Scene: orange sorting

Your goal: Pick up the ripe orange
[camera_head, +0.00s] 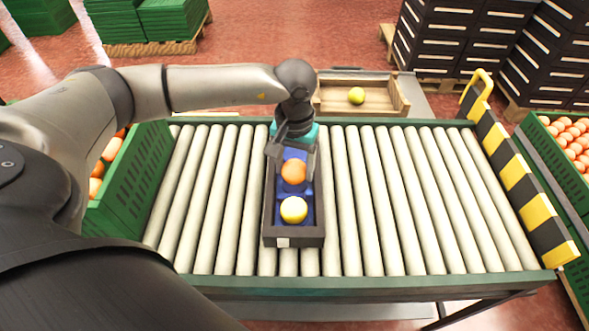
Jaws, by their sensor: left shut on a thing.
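A black tray (268,225) with a blue liner sits on the roller conveyor. A ripe orange fruit (294,172) is in its upper part, and a yellow fruit (293,209) lies in the compartment in front of it. My left gripper (292,165) reaches down into the tray from above, its fingers on either side of the orange, shut on it. The orange still appears at tray level; I cannot tell whether it touches the liner. My right gripper is not in view.
A wooden crate (401,98) behind the conveyor holds a yellow-green fruit (356,96). Green crates of oranges stand at left (136,170) and right (548,160). A yellow-black striped barrier (515,175) edges the conveyor's right end. The rollers (420,200) right of the tray are clear.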

